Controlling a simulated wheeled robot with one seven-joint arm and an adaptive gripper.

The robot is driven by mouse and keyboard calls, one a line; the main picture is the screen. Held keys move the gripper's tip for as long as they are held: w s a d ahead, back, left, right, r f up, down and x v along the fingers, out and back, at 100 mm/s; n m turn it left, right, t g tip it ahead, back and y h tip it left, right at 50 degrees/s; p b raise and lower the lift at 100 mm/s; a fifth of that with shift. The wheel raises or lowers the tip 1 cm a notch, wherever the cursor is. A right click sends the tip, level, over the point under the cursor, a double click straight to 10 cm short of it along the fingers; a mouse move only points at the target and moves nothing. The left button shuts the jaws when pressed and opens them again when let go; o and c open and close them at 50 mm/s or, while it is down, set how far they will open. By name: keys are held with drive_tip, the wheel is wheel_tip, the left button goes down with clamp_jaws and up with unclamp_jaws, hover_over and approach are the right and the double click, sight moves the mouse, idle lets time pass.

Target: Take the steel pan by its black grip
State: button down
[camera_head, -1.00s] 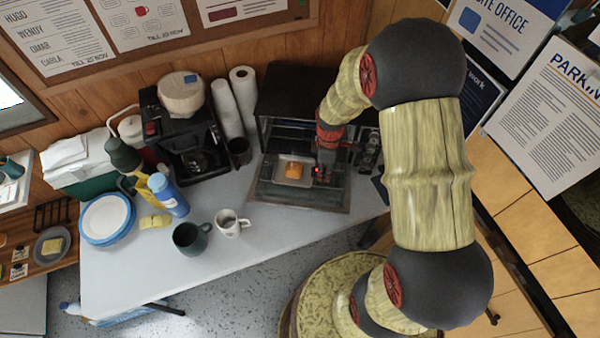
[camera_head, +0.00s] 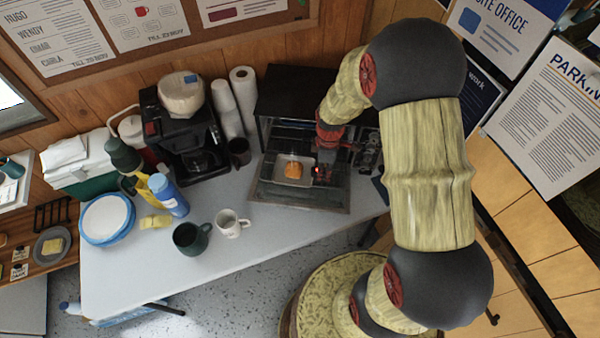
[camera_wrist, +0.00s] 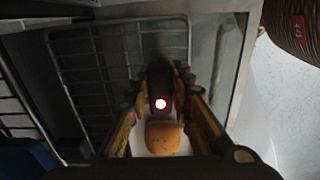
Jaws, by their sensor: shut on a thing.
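The steel pan (camera_head: 279,179) is a small, shallow, light grey pan with an orange-brown bun (camera_head: 294,168) in it. It is at the open front of the dark toaster oven. In the wrist view, the pan (camera_wrist: 142,145) shows pale around the bun (camera_wrist: 163,138). Its black grip (camera_wrist: 159,82) stands between the two fingers, with a bright red spot on it. My gripper (camera_head: 322,173) is at the right side of the pan, shut on the grip. The fingers hide part of the pan, and I cannot tell whether it touches the surface under it.
The toaster oven (camera_head: 283,92) surrounds the gripper at the back, with wire racks (camera_wrist: 115,60) close by. A white mug (camera_head: 231,224) and dark green mug (camera_head: 190,238) stand in front to the left. A coffee maker (camera_head: 165,130) is further left. The table's front is clear.

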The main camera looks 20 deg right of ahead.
drive_tip(key=shift+r+p, duration=1.55)
drive_tip(key=shift+r, duration=0.7)
